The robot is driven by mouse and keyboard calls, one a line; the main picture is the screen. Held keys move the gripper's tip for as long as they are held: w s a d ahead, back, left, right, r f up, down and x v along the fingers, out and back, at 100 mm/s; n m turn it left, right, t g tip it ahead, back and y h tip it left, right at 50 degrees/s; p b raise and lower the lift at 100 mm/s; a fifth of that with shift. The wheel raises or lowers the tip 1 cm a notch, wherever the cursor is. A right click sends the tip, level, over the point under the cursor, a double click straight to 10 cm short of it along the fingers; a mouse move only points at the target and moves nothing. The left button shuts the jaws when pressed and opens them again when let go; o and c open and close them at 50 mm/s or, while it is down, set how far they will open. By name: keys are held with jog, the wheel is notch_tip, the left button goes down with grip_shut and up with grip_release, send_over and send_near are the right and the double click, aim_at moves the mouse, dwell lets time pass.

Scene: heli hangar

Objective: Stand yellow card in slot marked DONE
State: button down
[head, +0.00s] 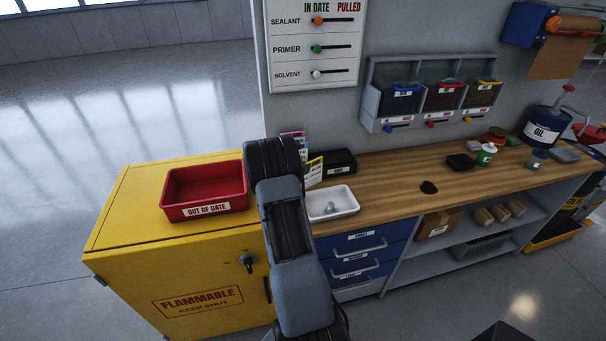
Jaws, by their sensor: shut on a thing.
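The yellow card (314,171) shows just right of the dark end of my arm, above the back of the white tray. It looks upright and slightly tilted, with dark print too small to read. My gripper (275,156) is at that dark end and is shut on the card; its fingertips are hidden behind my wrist. A pink and white card or label (294,139) stands up behind my wrist, partly covered. The slot marked DONE cannot be made out; that area is largely hidden by my arm.
A red OUT OF DATE bin (206,190) sits on the yellow flammables cabinet (125,215). A white tray (332,203) with a small grey object and a black box (338,163) are close right of my wrist. The wooden bench (390,190) has free room further right.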

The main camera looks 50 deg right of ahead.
aim_at(311, 174)
jog(key=shift+w+d+f+p, duration=0.1)
jog(key=shift+f+p, duration=0.25)
jog(key=shift+f, duration=0.25)
jog(key=shift+w+d+f+p, duration=0.1)
jog(key=shift+f+p, duration=0.2)
jog(key=shift+f, duration=1)
jog(key=shift+f, duration=0.2)
jog(key=c, duration=1.2)
grip_release()
jog(key=shift+r, duration=0.15)
